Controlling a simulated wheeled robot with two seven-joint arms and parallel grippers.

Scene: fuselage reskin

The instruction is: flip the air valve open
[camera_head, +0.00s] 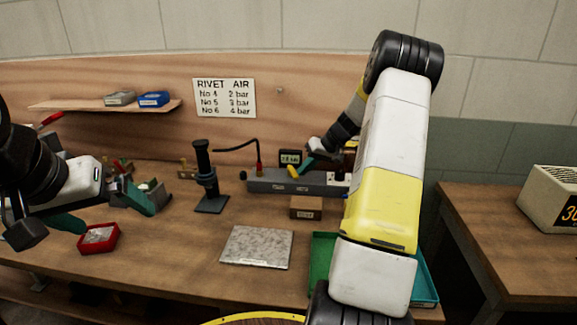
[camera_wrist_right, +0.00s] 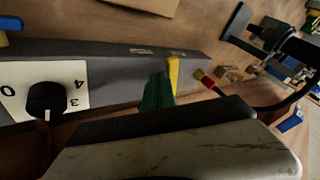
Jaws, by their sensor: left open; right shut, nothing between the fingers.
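The air valve's yellow lever (camera_head: 293,171) sits on the grey air manifold (camera_head: 268,186) at the back of the bench. In the right wrist view the yellow lever (camera_wrist_right: 173,76) stands beside my green fingertips. My right gripper (camera_head: 304,166) is shut and empty, right beside the lever; I cannot tell if they touch. In the right wrist view, my right gripper (camera_wrist_right: 157,92) partly hides the manifold. A black dial knob (camera_wrist_right: 46,99) on a white numbered plate is on the manifold. My left gripper (camera_head: 112,215) is open and empty over the bench's left side.
A small display (camera_head: 290,157) stands behind the manifold. A brown box (camera_head: 306,207), a grey plate (camera_head: 257,246), a red tray (camera_head: 99,238) and a green tray (camera_head: 322,262) are on the bench.

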